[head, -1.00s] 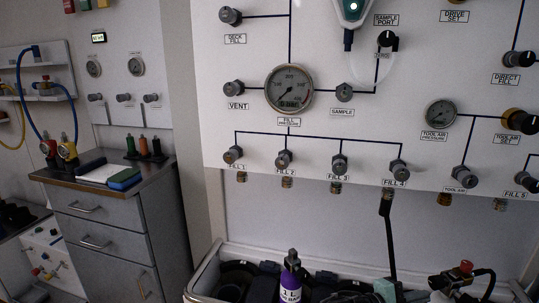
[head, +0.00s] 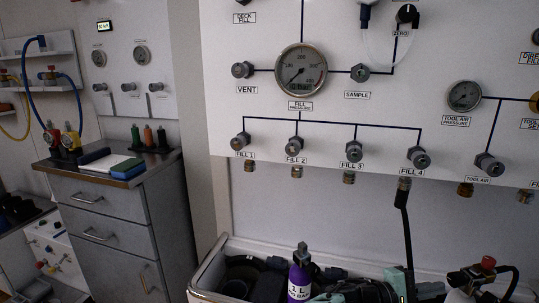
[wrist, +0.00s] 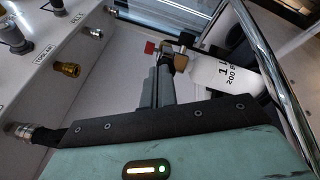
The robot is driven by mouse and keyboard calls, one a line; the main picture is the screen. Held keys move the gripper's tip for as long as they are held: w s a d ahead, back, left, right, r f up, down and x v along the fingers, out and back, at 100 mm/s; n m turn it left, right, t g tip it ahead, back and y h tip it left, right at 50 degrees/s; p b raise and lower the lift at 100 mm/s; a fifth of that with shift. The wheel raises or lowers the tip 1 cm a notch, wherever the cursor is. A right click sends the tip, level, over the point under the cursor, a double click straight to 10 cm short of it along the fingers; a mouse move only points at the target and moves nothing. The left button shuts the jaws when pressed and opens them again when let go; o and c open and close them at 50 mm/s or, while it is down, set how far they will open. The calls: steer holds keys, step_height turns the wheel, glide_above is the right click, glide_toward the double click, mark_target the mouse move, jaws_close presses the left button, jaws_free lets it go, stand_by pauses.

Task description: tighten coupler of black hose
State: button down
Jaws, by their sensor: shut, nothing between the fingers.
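The black hose (head: 406,232) hangs from the outlet under the FILL 4 valve (head: 418,157) and runs down into the bin. Its metal coupler (head: 404,185) is at that outlet, hose end upward. In the wrist view the coupler (wrist: 22,130) is at the left edge, and the hose passes behind my gripper's teal body. My gripper (wrist: 163,68) is shut and empty. Its fingers are apart from the coupler and point away from it. In the head view my teal gripper body is low in the picture, below and beside the hose. Whether the coupler is tight cannot be told.
A purple cylinder (head: 299,277) stands in the white-rimmed bin (head: 208,268). Another cylinder valve with a red knob (head: 487,263) is at right; it also shows past my fingers in the wrist view (wrist: 150,47). A brass outlet (head: 465,190) sits right of the hose.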

steer(key=shift+w+d+r+p, duration=0.1)
steer(key=shift+w+d+p, duration=0.1)
steer(key=shift+d, duration=1.25)
steer(key=shift+w+d+r+p, duration=0.1)
steer(key=shift+d+p, duration=0.05)
steer(key=shift+d, duration=1.25)
steer(key=shift+w+f, duration=0.45)
steer(key=shift+s+r, duration=0.3)
glide_toward(453, 284)
steer(key=shift+s+d+r, duration=0.75)
steer(key=shift+d+r, duration=0.3)
steer(key=shift+r, duration=0.05)
